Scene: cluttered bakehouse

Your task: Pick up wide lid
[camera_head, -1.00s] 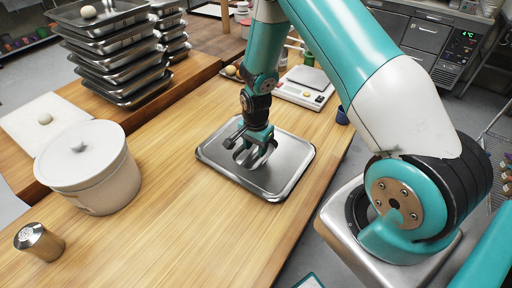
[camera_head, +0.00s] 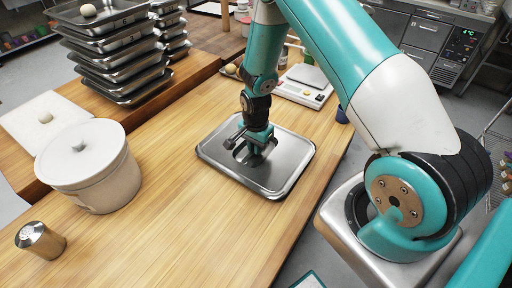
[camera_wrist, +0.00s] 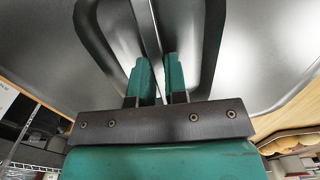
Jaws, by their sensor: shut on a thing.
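The wide lid (camera_head: 215,150) is a shiny rectangular metal sheet with a raised rim. It lies flat on the wooden table. My gripper (camera_head: 256,156) points down at its middle and partly hides the handle there. In the wrist view, my gripper's green fingers (camera_wrist: 159,78) are on both sides of a thin bar of the lid's handle, shut on it. The lid's grey surface (camera_wrist: 255,50) fills much of that view. I see no clear gap under the lid, and what lies beneath it is hidden.
A white lidded tub (camera_head: 105,185) and a metal shaker (camera_head: 40,240) stand to the left. A white scale (camera_head: 303,92) stands behind the lid. Stacked metal trays (camera_head: 120,75) stand at the back left. The wooden table (camera_head: 165,230) is clear in front.

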